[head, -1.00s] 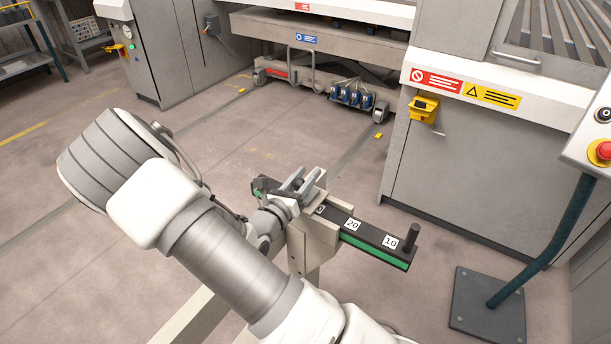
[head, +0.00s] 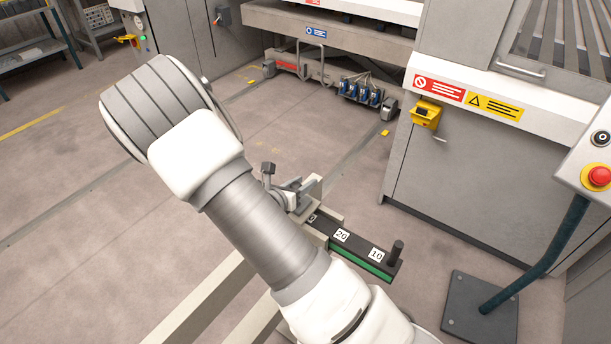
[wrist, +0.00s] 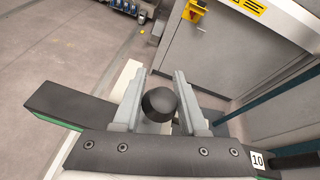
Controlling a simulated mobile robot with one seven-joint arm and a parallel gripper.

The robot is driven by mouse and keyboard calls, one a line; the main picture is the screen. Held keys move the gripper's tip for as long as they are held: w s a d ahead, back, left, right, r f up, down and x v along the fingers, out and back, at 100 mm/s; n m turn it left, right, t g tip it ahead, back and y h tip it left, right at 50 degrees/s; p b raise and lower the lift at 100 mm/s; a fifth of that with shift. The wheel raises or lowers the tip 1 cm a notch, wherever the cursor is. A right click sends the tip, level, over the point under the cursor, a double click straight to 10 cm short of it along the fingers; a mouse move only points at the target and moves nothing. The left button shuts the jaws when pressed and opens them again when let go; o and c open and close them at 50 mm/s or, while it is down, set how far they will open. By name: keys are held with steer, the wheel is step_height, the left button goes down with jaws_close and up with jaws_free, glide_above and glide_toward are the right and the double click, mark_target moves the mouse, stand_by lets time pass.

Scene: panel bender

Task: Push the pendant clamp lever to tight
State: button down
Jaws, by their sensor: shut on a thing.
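The wrist view shows a round black knob (wrist: 159,102) between the two grey fingers of my gripper (wrist: 160,74), which is shut on it. No label on this knob is readable, so I cannot confirm that it is the pendant clamp lever. The control pendant (head: 592,165), with a red button on a yellow base, stands at the right on a blue-green post (head: 545,258). No clamp lever shows on the visible part of that post.
The measuring bar (head: 358,247) is marked 20 and 10 and has a black peg (head: 396,254) at its near end. A machine cabinet (head: 465,165) stands behind it. The post's dark base plate (head: 484,314) is on the floor at right. Floor at left is open.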

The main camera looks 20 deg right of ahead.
steer(key=d+g+y+p, duration=0.1)
steer(key=y+p, duration=0.1)
steer(key=w+d+f+g+y+p, duration=0.1)
steer(key=g+y+p, duration=0.1)
steer(key=shift+w, duration=0.1)
steer(key=shift+w+d+f+g+y+p, duration=0.15)
steer(key=shift+f+g+y+p, duration=0.2)
steer(key=shift+y+p, duration=0.35)
steer(key=shift+w+d+f+g+y+p, duration=0.1)
steer(key=shift+f+g+y+p, duration=0.35)
steer(key=shift+p, duration=0.3)
steer(key=shift+c, duration=2.3)
jaws_free()
steer(key=p+v, duration=0.6)
steer(key=v, duration=1.1)
steer(key=shift+s+r, duration=0.2)
